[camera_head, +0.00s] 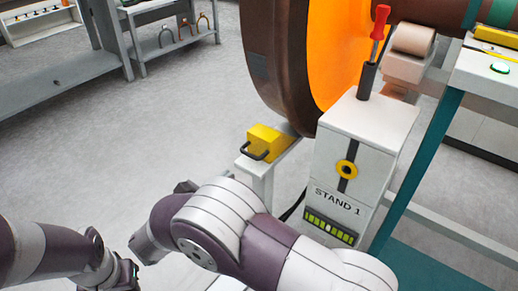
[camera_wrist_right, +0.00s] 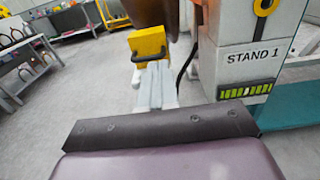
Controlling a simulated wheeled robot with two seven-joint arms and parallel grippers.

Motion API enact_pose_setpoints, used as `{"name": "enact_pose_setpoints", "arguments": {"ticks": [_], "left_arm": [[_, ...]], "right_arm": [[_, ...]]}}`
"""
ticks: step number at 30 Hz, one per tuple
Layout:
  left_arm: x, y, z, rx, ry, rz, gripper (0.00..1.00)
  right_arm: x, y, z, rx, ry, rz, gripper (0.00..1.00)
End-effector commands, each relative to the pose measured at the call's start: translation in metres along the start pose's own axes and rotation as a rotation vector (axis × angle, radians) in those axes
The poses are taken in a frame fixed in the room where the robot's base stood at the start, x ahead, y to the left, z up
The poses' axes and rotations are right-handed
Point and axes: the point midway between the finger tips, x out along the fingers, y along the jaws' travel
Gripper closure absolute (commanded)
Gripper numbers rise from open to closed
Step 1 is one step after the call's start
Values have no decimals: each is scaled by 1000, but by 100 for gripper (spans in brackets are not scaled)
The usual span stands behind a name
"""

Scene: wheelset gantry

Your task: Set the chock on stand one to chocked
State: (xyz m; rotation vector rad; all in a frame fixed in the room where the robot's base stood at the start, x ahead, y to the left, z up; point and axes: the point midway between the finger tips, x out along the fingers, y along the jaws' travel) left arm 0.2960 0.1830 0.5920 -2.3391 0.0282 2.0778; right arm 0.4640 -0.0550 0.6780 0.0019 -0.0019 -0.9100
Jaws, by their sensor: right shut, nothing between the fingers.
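The yellow chock (camera_head: 268,138) with a black handle sits on a pale rail (camera_head: 256,174) beside the white stand marked STAND 1 (camera_head: 352,150). The brown-rimmed wheel (camera_head: 262,75) is just beyond it; I cannot tell if they touch. My right gripper (camera_head: 185,187) is shut and empty, left of the rail's near end and apart from the chock. It is mostly hidden behind my arm. My left arm enters at the lower left; its fingers are not visible.
A red-handled tool (camera_head: 379,25) stands in a dark holder on the stand. A teal-legged bench (camera_head: 490,70) is at the right. A grey shelf unit (camera_head: 70,78) is at the upper left. The floor between shelf and wheel is clear.

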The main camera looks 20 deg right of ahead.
Motion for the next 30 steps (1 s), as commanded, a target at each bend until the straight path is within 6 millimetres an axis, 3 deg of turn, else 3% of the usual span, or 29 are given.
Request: {"name": "enact_pose_setpoints", "arguments": {"ticks": [5, 21, 30], "left_arm": [[2, 0, 0, 0, 0, 0, 69], [30, 0, 4, 0, 0, 0, 69], [36, 0, 4, 0, 0, 0, 69]], "right_arm": [[7, 0, -1, -1, 1, -1, 100], [113, 0, -3, -1, 1, -1, 100], [140, 0, -1, -3, 0, 1, 100]]}}
